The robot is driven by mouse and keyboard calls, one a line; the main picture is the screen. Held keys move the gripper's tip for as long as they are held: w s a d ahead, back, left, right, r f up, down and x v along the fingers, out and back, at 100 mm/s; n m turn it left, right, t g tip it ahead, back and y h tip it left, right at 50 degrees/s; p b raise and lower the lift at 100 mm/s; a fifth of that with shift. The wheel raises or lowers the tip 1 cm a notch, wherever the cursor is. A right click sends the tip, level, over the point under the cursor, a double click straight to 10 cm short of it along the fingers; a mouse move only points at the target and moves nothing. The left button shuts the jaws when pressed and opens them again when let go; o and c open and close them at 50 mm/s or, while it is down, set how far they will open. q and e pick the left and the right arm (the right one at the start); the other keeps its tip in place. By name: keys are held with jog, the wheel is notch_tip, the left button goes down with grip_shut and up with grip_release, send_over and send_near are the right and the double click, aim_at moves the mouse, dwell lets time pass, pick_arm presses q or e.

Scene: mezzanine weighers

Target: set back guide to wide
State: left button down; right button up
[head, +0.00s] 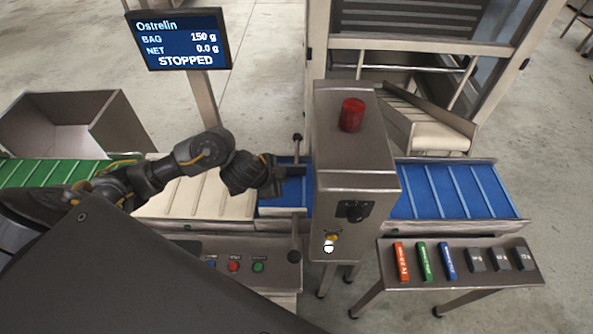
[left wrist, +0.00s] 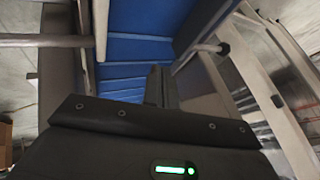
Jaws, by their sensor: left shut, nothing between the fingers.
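The back guide (head: 287,159) is a thin metal rail along the far side of the short blue belt (head: 293,191). Its rod ends in a dark knob (head: 298,138) that sticks out behind the belt. In the left wrist view the back guide (left wrist: 196,30) runs up the right side of the belt, with its knob (left wrist: 222,47) farther right. My left gripper (head: 278,176) is shut and empty over the belt, close to the guide's near side; whether it touches the rail I cannot tell. The shut fingers also show in the left wrist view (left wrist: 160,85). My right gripper is not in view.
The front guide (head: 280,211) has its own knob (head: 294,256). A metal housing (head: 350,140) with a red lamp (head: 352,114) stands just right of my gripper. A screen (head: 178,40) reads STOPPED. A side table (head: 460,283) holds coloured bars and dark weights.

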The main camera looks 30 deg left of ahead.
pick_arm(q)
jog(key=b, duration=0.6)
send_near(301, 173)
jog(key=d+f, duration=0.1)
jog(key=f, duration=0.2)
jog(key=d+f, duration=0.1)
jog(key=shift+s+d+f, duration=0.25)
jog(key=shift+d+f, duration=0.05)
jog(key=shift+f, duration=0.05)
jog(key=shift+w+a+r, duration=0.2)
jog(key=shift+w+a, duration=0.1)
jog(key=shift+w, duration=0.25)
jog(key=shift+w+a+r, duration=0.2)
jog(key=shift+w+a, duration=0.1)
jog(key=shift+w, duration=0.25)
jog(key=shift+w+a, duration=0.3)
jog(key=shift+w, duration=0.25)
